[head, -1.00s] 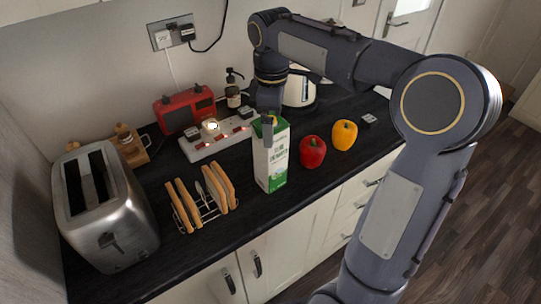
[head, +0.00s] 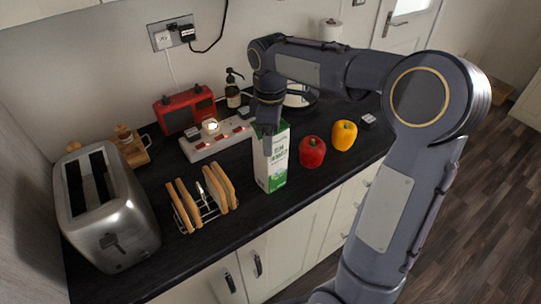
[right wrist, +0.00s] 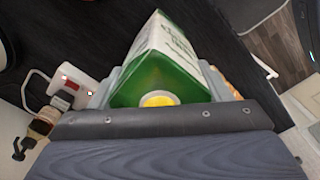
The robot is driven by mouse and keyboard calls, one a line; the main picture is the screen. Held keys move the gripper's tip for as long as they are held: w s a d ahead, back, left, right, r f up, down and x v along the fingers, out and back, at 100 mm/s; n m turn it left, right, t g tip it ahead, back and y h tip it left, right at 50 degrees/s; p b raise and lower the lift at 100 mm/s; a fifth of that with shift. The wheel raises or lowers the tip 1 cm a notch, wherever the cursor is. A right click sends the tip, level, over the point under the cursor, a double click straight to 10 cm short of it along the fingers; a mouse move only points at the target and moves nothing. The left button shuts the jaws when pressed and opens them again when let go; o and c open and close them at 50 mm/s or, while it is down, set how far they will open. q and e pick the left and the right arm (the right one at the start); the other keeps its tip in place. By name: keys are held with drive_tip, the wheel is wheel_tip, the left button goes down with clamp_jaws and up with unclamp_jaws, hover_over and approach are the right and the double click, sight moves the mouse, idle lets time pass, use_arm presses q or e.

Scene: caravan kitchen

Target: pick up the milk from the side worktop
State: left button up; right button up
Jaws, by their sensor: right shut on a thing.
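The milk is a tall white and green carton (head: 272,168) standing upright on the dark worktop (head: 245,222) in the head view. My right gripper (head: 268,145) comes down from above and is shut on the upper part of the carton. In the right wrist view the carton's green top (right wrist: 160,78) with a yellow cap sits between the fingers. I cannot tell whether its base still touches the worktop. My left gripper is not in view.
A red pepper (head: 312,152) and a yellow pepper (head: 344,135) stand right of the carton. A toast rack (head: 205,208) and steel toaster (head: 105,210) are at left. A white power strip (head: 215,140), red radio (head: 185,108) and pump bottle (head: 233,92) stand behind.

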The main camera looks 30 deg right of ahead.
drive_tip(key=c, duration=0.7)
drive_tip(key=shift+w+r, duration=0.1)
clamp_jaws()
drive_tip(key=shift+r, duration=0.1)
